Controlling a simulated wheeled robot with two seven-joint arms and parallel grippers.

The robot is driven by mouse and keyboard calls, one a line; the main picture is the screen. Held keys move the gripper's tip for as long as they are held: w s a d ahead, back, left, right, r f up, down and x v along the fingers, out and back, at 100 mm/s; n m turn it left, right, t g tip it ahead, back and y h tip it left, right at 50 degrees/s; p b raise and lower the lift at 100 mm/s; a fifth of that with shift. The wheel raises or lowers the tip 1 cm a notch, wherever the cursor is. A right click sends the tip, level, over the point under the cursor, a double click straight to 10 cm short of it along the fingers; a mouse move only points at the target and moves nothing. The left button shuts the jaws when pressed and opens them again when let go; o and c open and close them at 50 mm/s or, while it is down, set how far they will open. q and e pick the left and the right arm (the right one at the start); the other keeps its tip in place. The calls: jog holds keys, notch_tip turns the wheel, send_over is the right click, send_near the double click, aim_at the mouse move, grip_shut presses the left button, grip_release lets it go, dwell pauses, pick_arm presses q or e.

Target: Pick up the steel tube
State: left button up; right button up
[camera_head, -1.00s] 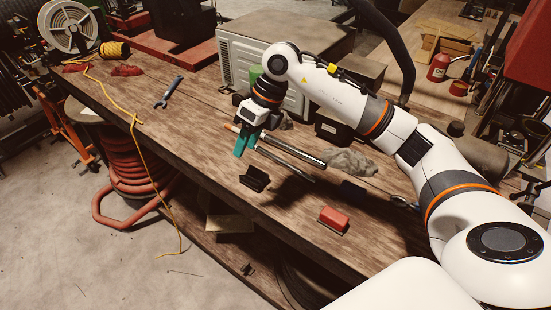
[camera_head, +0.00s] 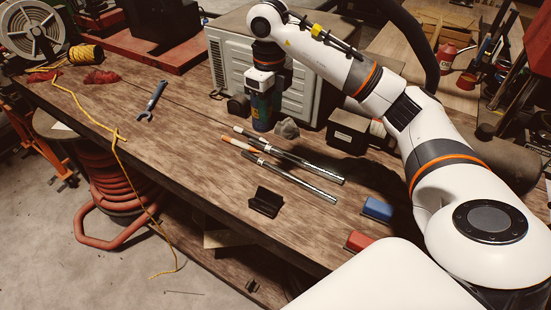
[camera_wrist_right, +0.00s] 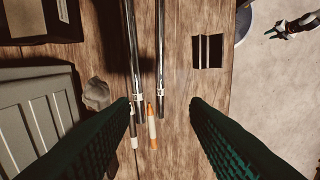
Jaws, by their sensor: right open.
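Two shiny steel tubes lie side by side on the wooden bench, a rear tube (camera_head: 312,165) and a front tube (camera_head: 300,184). Both also show in the right wrist view, the rear one at left (camera_wrist_right: 132,50) and the front one at right (camera_wrist_right: 160,50). An orange and white marker-like stick (camera_wrist_right: 152,127) lies by their near ends, with a thin dark stick (camera_wrist_right: 133,132) beside it. My right gripper (camera_wrist_right: 160,104) is open and empty. Its green fingers straddle the view of the tube ends and sticks, without visible contact. My left gripper is out of view.
A black bracket (camera_head: 266,201) sits in front of the tubes. A grey lump (camera_head: 287,128) and a large grey cabinet (camera_head: 305,85) stand behind. Blue (camera_head: 378,209) and red (camera_head: 359,240) blocks are at right. A wrench (camera_head: 152,101) lies left, on mostly clear bench.

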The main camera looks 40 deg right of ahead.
jog(key=b, duration=0.6)
send_over(269, 164)
notch_tip(269, 164, down, 7)
notch_tip(269, 164, down, 6)
jog(key=shift+s+d+r+p, duration=0.1)
jog(key=shift+d+p, duration=0.05)
jog(key=shift+p, duration=0.7)
notch_tip(269, 164, down, 5)
jog(key=shift+r+p, duration=0.1)
jog(key=shift+p, duration=0.95)
jog(key=shift+f, duration=0.55)
grip_shut()
